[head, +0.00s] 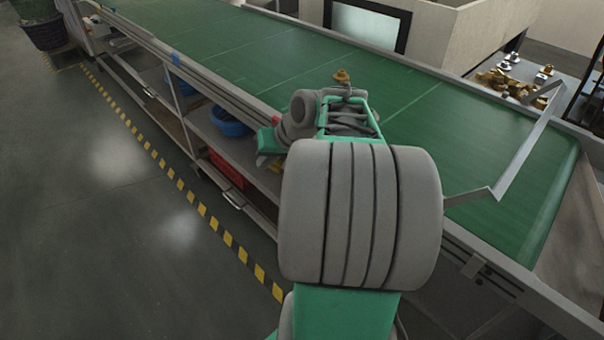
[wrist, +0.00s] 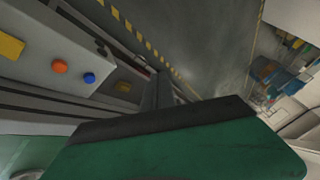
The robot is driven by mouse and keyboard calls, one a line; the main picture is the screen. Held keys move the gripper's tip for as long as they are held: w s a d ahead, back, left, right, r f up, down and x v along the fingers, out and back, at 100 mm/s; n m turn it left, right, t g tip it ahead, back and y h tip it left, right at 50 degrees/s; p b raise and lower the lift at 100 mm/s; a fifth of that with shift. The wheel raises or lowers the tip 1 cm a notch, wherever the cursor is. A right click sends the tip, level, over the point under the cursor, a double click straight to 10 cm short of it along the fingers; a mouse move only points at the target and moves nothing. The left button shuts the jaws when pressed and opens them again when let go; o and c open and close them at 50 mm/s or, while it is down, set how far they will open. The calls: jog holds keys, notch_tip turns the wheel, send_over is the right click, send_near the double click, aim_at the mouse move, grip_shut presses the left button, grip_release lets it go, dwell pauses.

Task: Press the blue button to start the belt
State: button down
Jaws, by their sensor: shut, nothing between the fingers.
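The blue button (wrist: 90,78) shows in the wrist view, at the upper left, on a pale grey panel on the side of the belt frame. An orange button (wrist: 59,66) sits just left of it. I cannot make out the blue button in the head view, where my arm covers part of the belt's edge. My gripper (head: 268,142) is at the belt's near edge, shut and empty, partly hidden by my arm. A large green and dark part of it fills the bottom of the wrist view, apart from the blue button in the picture.
The green conveyor belt (head: 220,45) runs from upper left to lower right. Blue bins (head: 230,122) and a red bin (head: 226,169) sit on the shelf below. Brass parts (head: 500,82) lie beyond the belt. The floor (head: 95,220) at left is clear, with a striped line.

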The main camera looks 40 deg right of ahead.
jog(key=s+d+r+m+t, duration=0.1)
jog(key=s+d+m+t, duration=0.1)
jog(key=d, duration=0.9)
jog(key=shift+s+d+r, duration=0.15)
jog(key=shift+s+r, duration=0.05)
jog(key=shift+r, duration=0.1)
jog(key=shift+f, duration=0.1)
notch_tip(320, 180, down, 8)
jog(key=b, duration=0.7)
jog(key=shift+f, duration=0.3)
dwell(0.5)
jog(key=shift+f, duration=0.4)
